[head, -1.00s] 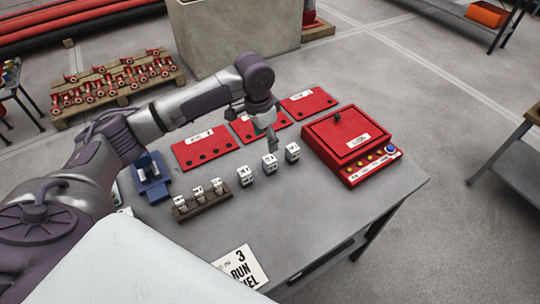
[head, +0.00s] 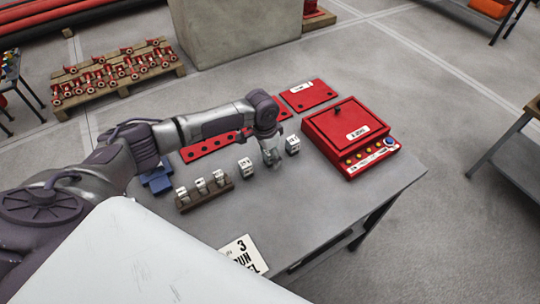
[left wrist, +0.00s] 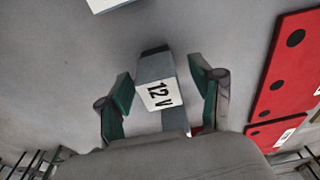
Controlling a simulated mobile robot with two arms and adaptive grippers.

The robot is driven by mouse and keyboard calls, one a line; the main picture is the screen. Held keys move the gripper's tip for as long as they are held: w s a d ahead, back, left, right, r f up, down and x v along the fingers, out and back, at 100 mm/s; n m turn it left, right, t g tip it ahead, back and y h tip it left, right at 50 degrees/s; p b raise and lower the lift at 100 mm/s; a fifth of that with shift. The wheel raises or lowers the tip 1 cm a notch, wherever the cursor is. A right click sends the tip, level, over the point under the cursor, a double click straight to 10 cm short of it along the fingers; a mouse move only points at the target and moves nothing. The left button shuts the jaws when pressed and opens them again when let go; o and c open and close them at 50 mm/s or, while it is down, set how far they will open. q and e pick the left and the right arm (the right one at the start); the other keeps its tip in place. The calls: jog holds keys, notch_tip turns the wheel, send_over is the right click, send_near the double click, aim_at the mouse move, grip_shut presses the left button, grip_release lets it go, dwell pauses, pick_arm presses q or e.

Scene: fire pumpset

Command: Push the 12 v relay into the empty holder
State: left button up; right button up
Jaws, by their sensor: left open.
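The 12 V relay (left wrist: 157,68), a small grey and white block with a "12 V" label, shows in the left wrist view between the two green-padded fingers of my left gripper (left wrist: 164,88). The fingers are open, with a gap visible on each side of the relay. In the head view my left gripper (head: 271,158) points down at the table between two loose white relays, one on its left (head: 245,168) and one on its right (head: 292,145). It hides the 12 V relay there. I cannot tell which thing is the empty holder. My right gripper is not in view.
A brown rack (head: 205,199) with three white blocks stands left of the gripper. A blue fixture (head: 157,180) is behind it, partly covered by my arm. Red panels (head: 308,95) lie at the back, and a red box (head: 347,130) stands right.

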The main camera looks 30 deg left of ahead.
pick_arm(q)
jog(key=c, duration=1.2)
grip_shut()
jog(key=shift+r, duration=0.2)
